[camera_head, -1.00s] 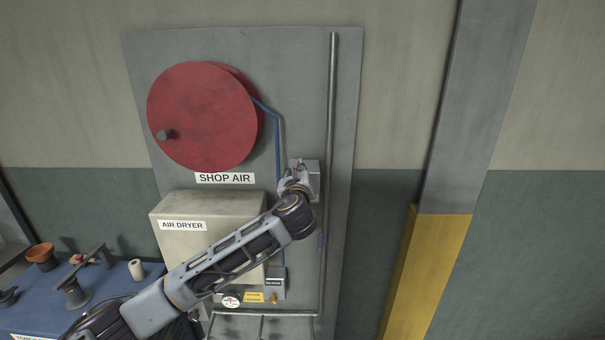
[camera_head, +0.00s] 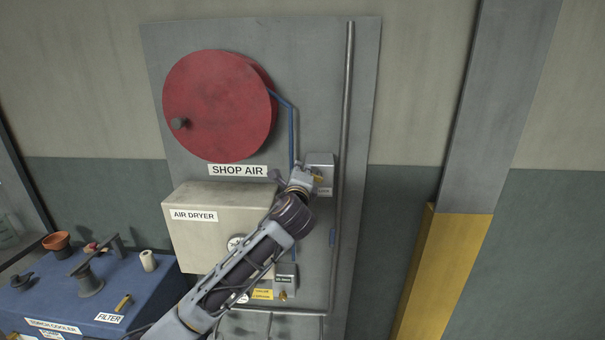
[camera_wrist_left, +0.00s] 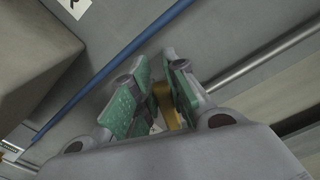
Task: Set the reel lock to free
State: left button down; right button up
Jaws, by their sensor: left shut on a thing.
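The reel lock seems to be the small grey box (camera_head: 321,160) on the panel, right of the blue hose. A yellow lever (camera_head: 319,178) shows at its front, beside my left gripper (camera_head: 306,175). In the left wrist view, the green-padded fingers of my left gripper (camera_wrist_left: 158,72) are close together, with a yellow piece (camera_wrist_left: 170,115) between them. The gripper is shut on this lever. My fingers hide part of it, and the small label on the box is too small to read. My right gripper is not in view.
The red hose reel (camera_head: 218,107) is at upper left, with the blue hose (camera_head: 292,130) running down from it. The air dryer (camera_head: 205,235) is below. A vertical pipe (camera_head: 346,120) stands just right of the box. A blue bench (camera_head: 140,297) holds small parts.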

pick_arm(q)
jog(key=shift+f, duration=0.2)
dwell(0.3)
jog(key=c, duration=1.4)
grip_release()
jog(key=shift+a, duration=0.1)
jog(key=shift+s, duration=6)
